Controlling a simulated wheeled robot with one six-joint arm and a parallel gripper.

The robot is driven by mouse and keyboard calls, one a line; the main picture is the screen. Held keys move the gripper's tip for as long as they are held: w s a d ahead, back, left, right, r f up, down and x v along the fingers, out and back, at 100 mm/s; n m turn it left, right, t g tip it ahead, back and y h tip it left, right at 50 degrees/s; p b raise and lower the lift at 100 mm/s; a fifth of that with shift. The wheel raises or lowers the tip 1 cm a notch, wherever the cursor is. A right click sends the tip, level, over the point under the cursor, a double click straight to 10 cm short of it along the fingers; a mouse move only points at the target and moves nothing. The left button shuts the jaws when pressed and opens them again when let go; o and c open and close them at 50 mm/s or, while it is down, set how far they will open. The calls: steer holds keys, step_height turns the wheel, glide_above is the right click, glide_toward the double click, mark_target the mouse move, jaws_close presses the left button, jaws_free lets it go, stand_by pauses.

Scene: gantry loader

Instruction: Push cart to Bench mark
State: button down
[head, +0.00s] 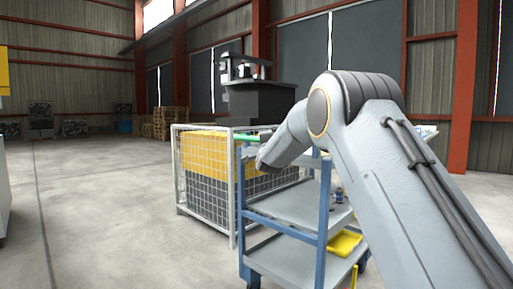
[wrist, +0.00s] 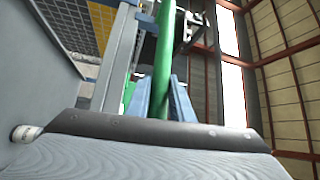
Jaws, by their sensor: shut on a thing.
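The cart (head: 300,207) is a blue-framed trolley with grey shelves, standing just ahead of me, right of centre in the head view. Its green handle bar (head: 246,137) shows at the top, partly hidden by my arm; it also runs up through the middle of the wrist view (wrist: 164,60). My gripper (wrist: 163,85) is shut on the green handle, with one finger on each side of the bar. In the head view my wrist hides the grip itself. I cannot make out a Bench mark in either view.
A white wire cage (head: 206,163) with yellow and dark panels stands close behind the cart on its left. A dark bin (head: 258,103) shows above it. A yellow tray (head: 345,243) lies on the cart's lower shelf. The concrete floor (head: 100,200) at left is clear.

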steer(key=shift+w+d+f, duration=0.1)
steer(key=shift+w+d, duration=0.5)
steer(key=shift+w, duration=0.15)
steer(key=c, duration=1.6)
jaws_free()
steer(key=shift+o, duration=0.2)
steer(key=s+f+p, duration=0.1)
steer(key=s, duration=0.6)
steer(key=shift+s, duration=0.35)
steer(key=shift+d, duration=0.1)
